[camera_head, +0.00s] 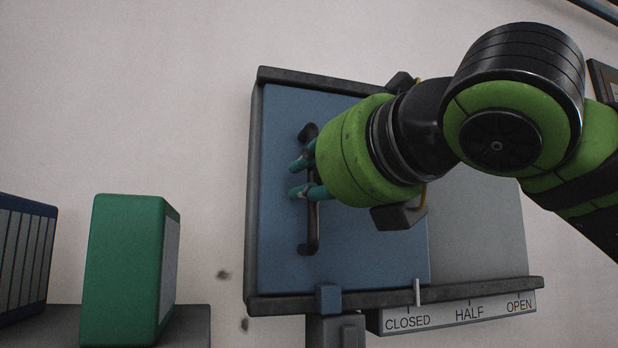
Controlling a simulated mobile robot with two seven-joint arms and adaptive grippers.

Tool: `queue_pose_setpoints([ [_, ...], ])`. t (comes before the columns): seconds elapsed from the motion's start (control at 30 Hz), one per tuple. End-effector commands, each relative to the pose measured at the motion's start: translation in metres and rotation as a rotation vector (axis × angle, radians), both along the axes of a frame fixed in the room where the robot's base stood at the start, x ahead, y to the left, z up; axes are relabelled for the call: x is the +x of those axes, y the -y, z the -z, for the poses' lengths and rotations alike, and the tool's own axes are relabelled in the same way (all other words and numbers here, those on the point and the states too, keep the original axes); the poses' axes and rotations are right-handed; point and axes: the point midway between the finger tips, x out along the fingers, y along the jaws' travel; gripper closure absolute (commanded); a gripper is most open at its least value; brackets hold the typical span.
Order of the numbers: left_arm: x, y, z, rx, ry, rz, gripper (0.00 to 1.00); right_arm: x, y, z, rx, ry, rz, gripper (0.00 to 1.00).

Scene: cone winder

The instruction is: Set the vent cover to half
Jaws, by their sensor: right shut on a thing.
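The vent cover (360,255) is a blue panel with a dark upright bar handle (313,232), in a dark frame on the wall. It covers the left part of the frame; a grey area (478,230) shows to its right. My right gripper (303,178) reaches in from the right, its teal fingers shut on the handle. My green and black arm hides part of the cover's upper right. Below, a scale (450,314) reads CLOSED, HALF, OPEN from left to right. A pale pointer (417,292) stands just above the right part of CLOSED. My left gripper is out of view.
A green box (122,270) and a dark blue, ribbed box (22,255) stand on a grey surface (190,328) at lower left. A small blue block (328,298) sits on the frame's lower rail.

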Motion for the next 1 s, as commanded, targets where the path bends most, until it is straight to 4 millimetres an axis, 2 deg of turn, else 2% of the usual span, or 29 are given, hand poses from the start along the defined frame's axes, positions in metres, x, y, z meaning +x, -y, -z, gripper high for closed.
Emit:
queue_pose_setpoints([
  [0.17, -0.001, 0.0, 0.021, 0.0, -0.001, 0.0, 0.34, 0.017, 0.044, 0.005, 0.011, -0.005, 0.013, 1.0],
  [0.3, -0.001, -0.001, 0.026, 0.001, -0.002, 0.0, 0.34, 0.027, 0.078, 0.002, 0.01, -0.005, 0.013, 1.0],
  [0.4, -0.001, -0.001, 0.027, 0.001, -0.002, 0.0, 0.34, 0.032, 0.094, 0.001, 0.007, -0.003, 0.011, 1.0],
  [0.53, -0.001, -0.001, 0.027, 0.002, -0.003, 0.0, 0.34, 0.035, 0.103, 0.0, 0.006, -0.002, 0.01, 1.0],
  [0.8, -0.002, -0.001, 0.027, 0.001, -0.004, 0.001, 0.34, 0.035, 0.102, 0.0, 0.003, -0.001, 0.007, 1.0],
  [0.83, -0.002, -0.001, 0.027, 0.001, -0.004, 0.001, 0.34, 0.035, 0.102, 0.0, 0.003, -0.001, 0.007, 0.75],
  [0.9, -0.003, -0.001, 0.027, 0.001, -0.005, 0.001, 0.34, 0.034, 0.102, 0.0, 0.003, -0.001, 0.006, 0.54],
  [1.0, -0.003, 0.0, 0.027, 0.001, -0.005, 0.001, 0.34, 0.034, 0.102, 0.0, 0.003, -0.001, 0.006, 0.54],
])
